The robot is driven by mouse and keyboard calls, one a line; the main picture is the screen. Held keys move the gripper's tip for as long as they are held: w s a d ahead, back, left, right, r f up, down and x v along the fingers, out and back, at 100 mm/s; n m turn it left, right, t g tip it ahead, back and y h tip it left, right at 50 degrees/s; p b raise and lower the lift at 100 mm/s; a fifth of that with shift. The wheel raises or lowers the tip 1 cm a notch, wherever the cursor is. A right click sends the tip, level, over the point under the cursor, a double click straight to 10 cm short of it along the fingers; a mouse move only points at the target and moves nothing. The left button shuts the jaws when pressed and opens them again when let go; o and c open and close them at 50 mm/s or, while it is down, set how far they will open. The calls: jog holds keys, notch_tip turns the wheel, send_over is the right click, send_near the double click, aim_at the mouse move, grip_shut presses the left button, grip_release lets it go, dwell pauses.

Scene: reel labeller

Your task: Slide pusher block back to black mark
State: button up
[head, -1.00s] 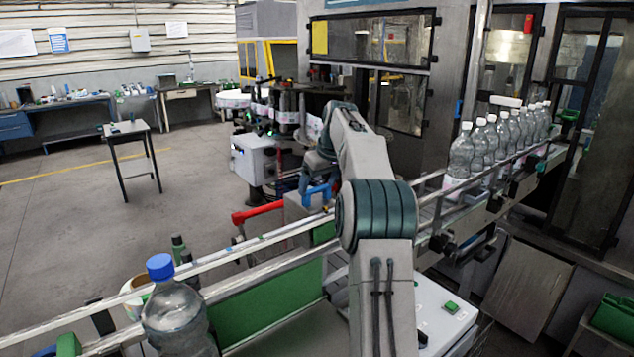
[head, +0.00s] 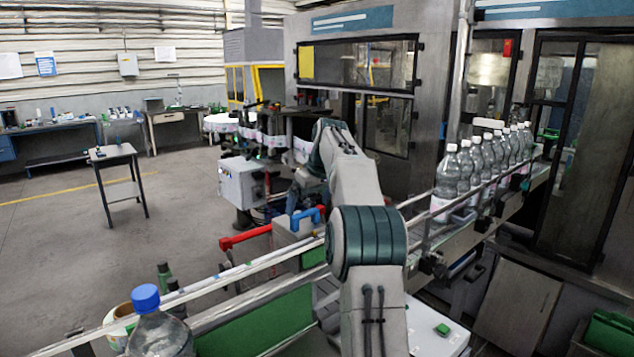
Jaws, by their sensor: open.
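I cannot make out the pusher block or the black mark in the head view. My arm reaches forward over the conveyor rail towards the labeller's reel side, and its far end drops behind its own upper link. My gripper is hidden there, so I cannot see its jaws or what is near them. A blue handle (head: 307,217) and a red bar (head: 244,237) show just in front of and below the arm's far end.
A conveyor rail (head: 232,276) crosses in front of me. A blue-capped bottle (head: 160,330) stands at the near left, and several clear bottles (head: 446,180) line the right conveyor. A grey box (head: 243,182) stands beyond the rail. A small table (head: 112,153) stands on open floor at left.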

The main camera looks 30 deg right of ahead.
jog(key=v, duration=1.2)
jog(key=shift+d, duration=0.25)
